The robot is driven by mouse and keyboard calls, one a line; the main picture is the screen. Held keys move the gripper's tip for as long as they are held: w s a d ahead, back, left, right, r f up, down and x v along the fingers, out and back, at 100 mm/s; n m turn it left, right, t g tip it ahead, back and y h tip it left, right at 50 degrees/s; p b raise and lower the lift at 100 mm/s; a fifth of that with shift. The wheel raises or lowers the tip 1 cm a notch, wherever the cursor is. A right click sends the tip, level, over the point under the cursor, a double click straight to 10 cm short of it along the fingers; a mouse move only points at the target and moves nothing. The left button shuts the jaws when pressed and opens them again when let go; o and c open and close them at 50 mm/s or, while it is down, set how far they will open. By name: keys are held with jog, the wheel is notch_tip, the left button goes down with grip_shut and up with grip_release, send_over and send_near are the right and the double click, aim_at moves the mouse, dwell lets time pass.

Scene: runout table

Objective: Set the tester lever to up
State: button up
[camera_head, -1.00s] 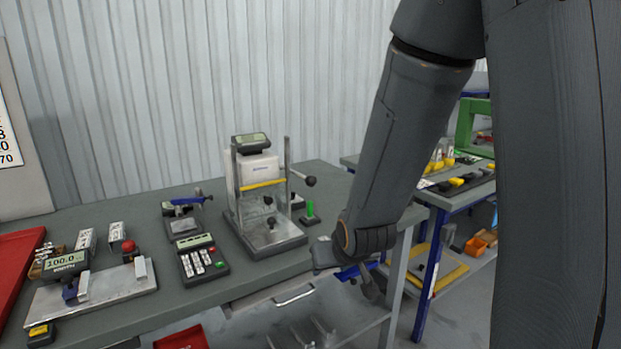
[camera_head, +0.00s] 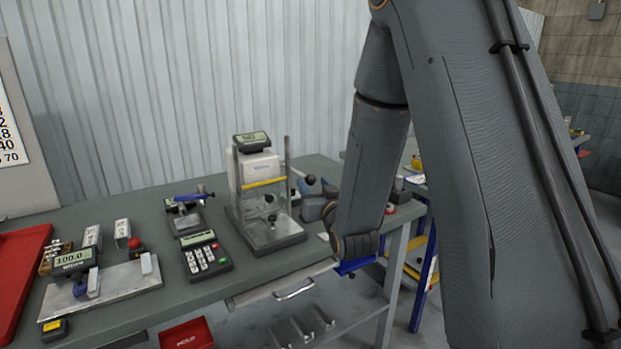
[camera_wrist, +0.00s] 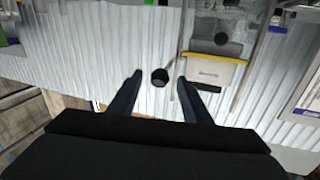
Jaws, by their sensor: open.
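The tester (camera_head: 257,172), a clear-fronted stand with a display on top and a yellow bar, is on the grey table. Its lever (camera_head: 311,180) sticks out from the right side and ends in a black ball knob. In the wrist view the knob (camera_wrist: 160,77) appears between my fingertips, with visible space on both sides. The tester body (camera_wrist: 213,70) is to the right of it there. My gripper (camera_head: 305,207) is open and empty, just right of the tester and below the knob in the head view. I cannot tell how far the knob is from the fingers.
A calculator-like keypad (camera_head: 205,258), a small blue-handled device (camera_head: 185,212) and a scale plate (camera_head: 125,288) stand left on the table (camera_head: 130,213). A red tray (camera_head: 22,265) is at the far left.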

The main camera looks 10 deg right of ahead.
aim_at(296, 173)
jog(key=shift+w+p, duration=0.4)
jog(key=shift+w, duration=1.35)
jog(key=shift+a, duration=0.1)
grip_shut()
